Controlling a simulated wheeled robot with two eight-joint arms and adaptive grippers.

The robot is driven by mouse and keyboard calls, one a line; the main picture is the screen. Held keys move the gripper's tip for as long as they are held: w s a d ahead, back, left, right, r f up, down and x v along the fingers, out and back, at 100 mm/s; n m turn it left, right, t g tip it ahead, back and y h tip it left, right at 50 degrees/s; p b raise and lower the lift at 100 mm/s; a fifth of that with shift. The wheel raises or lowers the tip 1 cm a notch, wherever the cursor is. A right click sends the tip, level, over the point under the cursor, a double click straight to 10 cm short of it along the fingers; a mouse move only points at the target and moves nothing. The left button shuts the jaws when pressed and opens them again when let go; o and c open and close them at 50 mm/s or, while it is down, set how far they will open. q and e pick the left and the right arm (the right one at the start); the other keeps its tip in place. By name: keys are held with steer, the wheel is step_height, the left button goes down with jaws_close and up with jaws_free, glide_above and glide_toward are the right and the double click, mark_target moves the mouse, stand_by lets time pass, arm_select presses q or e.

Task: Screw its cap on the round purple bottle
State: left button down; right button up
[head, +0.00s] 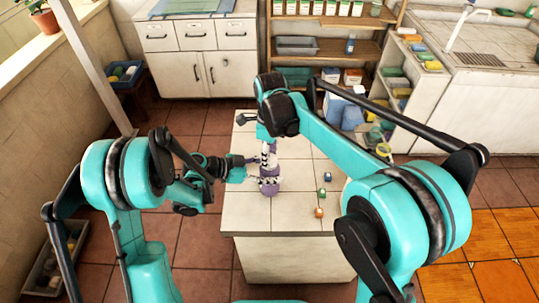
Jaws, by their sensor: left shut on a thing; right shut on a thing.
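The round purple bottle (269,188) stands on the white tiled table (245,212), left of its middle. My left gripper (262,172) comes in from the left and is shut on the bottle, its fingers covering part of it. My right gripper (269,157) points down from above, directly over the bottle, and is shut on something. A bit of purple shows there, apparently the cap, but the fingers mostly hide it. I cannot tell whether the cap touches the bottle's neck.
The table's front left is clear. Behind stand a white cabinet (200,55), wooden shelves (340,47) and a sink counter (480,60).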

steer(key=m, duration=0.4)
steer(key=shift+m, duration=0.3)
steer(key=m, duration=0.3)
steer(key=o, duration=0.7)
steer(key=shift+r, duration=2.25)
steer(key=shift+c, duration=0.5)
